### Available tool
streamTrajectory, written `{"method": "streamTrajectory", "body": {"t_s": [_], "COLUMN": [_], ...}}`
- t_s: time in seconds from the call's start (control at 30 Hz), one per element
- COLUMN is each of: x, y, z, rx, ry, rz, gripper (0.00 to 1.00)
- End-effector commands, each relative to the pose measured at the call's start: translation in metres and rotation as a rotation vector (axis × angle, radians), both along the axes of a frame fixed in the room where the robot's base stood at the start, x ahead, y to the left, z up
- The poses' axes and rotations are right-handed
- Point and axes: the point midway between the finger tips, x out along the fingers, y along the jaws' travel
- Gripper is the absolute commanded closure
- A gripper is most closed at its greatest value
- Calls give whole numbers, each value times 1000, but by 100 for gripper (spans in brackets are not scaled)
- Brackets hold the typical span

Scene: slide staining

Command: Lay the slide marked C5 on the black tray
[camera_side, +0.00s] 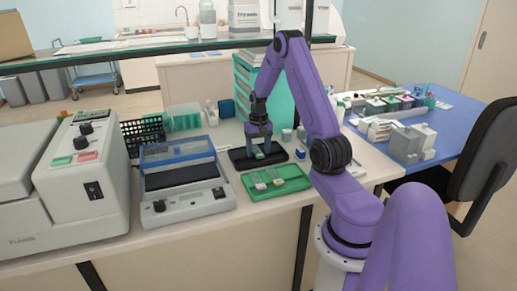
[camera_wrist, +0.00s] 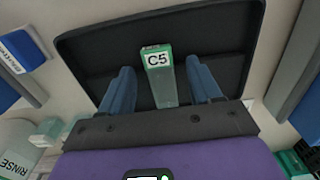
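The slide marked C5 (camera_wrist: 158,75) lies over the black tray (camera_wrist: 95,45) in the wrist view, its white label facing my camera and its body pale green. My gripper (camera_wrist: 160,72) has one finger on each side of the slide, with a narrow gap showing on both sides. In the side view my gripper (camera_side: 259,149) points down at the black tray (camera_side: 240,165), low over it. The slide's underside is hidden, so I cannot tell for certain that it rests flat on the tray.
A green tray (camera_side: 290,187) with a few slides stands just in front of the black tray. A grey staining device (camera_side: 185,203) is to the left. A green drawer stack (camera_side: 270,95) stands behind. A bottle marked RINSE (camera_wrist: 18,150) shows at lower left in the wrist view.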

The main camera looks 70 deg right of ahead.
Motion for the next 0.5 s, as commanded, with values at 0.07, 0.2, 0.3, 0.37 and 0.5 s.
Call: {"method": "streamTrajectory", "body": {"t_s": [0.07,0.2,0.3,0.37,0.5], "x": [0,0,1,1,1], "y": [0,0,0,-1,-1], "z": [0,3,11,19,47], "rx": [0,-1,-2,-4,-4], "ry": [0,-1,-2,-4,-6], "rz": [0,0,0,1,0], "gripper": [37,37,37,37,37]}}
